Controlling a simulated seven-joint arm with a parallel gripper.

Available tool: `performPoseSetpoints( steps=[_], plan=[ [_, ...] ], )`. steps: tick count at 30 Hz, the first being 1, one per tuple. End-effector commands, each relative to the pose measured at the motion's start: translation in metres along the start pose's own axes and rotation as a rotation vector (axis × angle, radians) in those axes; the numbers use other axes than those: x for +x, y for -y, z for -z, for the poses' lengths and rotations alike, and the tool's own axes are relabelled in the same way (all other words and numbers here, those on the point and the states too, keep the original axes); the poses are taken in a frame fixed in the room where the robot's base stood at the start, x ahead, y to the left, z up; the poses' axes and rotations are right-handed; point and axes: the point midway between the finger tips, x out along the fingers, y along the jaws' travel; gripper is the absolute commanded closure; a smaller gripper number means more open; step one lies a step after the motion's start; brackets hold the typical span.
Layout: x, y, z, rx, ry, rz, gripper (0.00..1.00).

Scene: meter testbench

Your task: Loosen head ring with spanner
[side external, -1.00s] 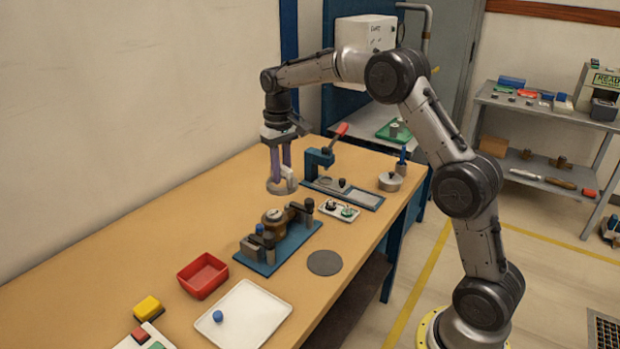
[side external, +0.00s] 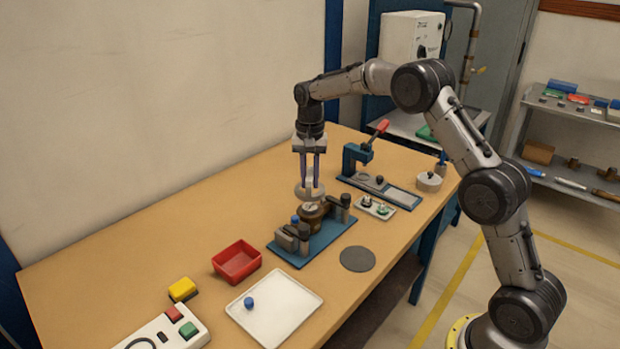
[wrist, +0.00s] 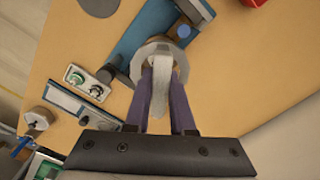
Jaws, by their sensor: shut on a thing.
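My gripper (side external: 311,183) points down and is shut on the grip tab of a pale grey ring-shaped spanner (side external: 302,192). In the wrist view the spanner (wrist: 147,52) lies flat beyond the fingertips, with its upright tab (wrist: 182,88) between the two purple fingers. The brown meter body (side external: 311,224) with a pale round face sits in the blue clamping fixture (side external: 333,232). The spanner is directly over or around the meter's top; I cannot tell whether they touch. The head ring is mostly hidden by the spanner.
A blue lever press (side external: 356,160), a small parts tray (side external: 378,208) and a round lidded pot (side external: 429,181) stand behind and right. A grey disc (side external: 357,259) lies right of the fixture.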

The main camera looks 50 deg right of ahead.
Motion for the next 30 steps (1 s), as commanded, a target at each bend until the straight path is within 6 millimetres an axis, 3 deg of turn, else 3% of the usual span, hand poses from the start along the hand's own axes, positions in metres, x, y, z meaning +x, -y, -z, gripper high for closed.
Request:
performPoseSetpoints(
  steps=[27, 30],
  plan=[
    [-0.001, 0.001, 0.001, 1.163, -0.001, 0.002, 1.00],
    [0.014, 0.000, 0.000, 1.151, 0.000, -0.001, 1.00]
  ],
)
